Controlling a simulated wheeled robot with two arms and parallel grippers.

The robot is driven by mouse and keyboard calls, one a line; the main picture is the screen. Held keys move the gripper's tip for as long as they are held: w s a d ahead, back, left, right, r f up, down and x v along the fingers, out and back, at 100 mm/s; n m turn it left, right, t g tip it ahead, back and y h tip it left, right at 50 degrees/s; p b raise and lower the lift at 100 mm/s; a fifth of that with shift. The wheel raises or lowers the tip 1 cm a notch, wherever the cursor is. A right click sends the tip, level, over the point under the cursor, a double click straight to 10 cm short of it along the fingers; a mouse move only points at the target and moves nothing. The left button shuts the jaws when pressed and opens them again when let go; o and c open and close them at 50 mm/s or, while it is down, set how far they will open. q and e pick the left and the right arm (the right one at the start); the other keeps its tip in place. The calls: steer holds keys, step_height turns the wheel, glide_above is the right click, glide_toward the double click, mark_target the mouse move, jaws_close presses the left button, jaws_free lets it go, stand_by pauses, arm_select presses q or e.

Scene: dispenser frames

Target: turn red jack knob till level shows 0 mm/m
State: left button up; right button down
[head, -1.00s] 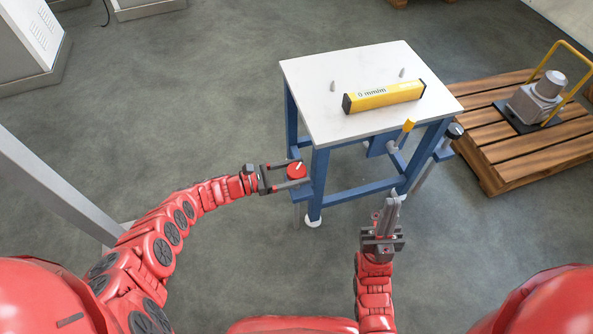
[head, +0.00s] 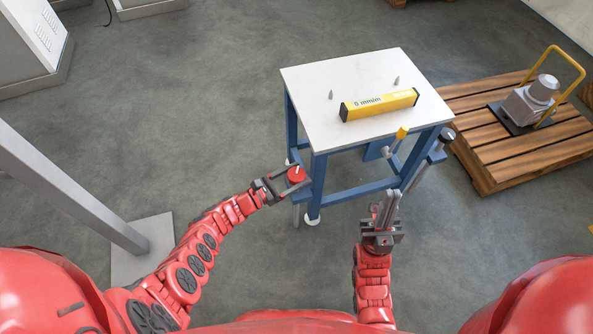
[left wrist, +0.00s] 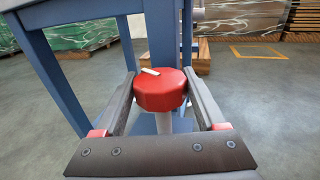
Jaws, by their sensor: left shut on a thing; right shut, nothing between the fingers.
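The red jack knob (head: 296,174) sits at the front left leg of the blue-framed table (head: 360,80). It also shows in the left wrist view (left wrist: 160,92), with a pale mark on its top. My left gripper (head: 287,180) is shut on the knob, one finger on each side. The yellow level (head: 379,104) lies on the white table top and its display reads 0 mm/m. My right gripper (head: 386,205) is shut and empty, in front of the table near its front right leg.
A yellow-topped lever (head: 402,132) and a black knob (head: 447,135) are at the table's right front. Two small grey pins stand on the table top. A wooden pallet (head: 490,170) with a grey machine (head: 530,104) lies to the right. A grey post (head: 70,185) stands at left.

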arm_select(q)
steer(key=o, duration=1.3)
steer(key=shift+a, duration=0.1)
steer(key=shift+s+a, duration=0.15)
steer(key=shift+a, duration=0.1)
steer(key=p+v, duration=0.3)
steer(key=v, duration=1.3)
steer(key=shift+s+a+p, duration=0.2)
steer(key=shift+a+p, duration=0.05)
steer(key=shift+p, duration=0.15)
steer(key=shift+f, duration=0.1)
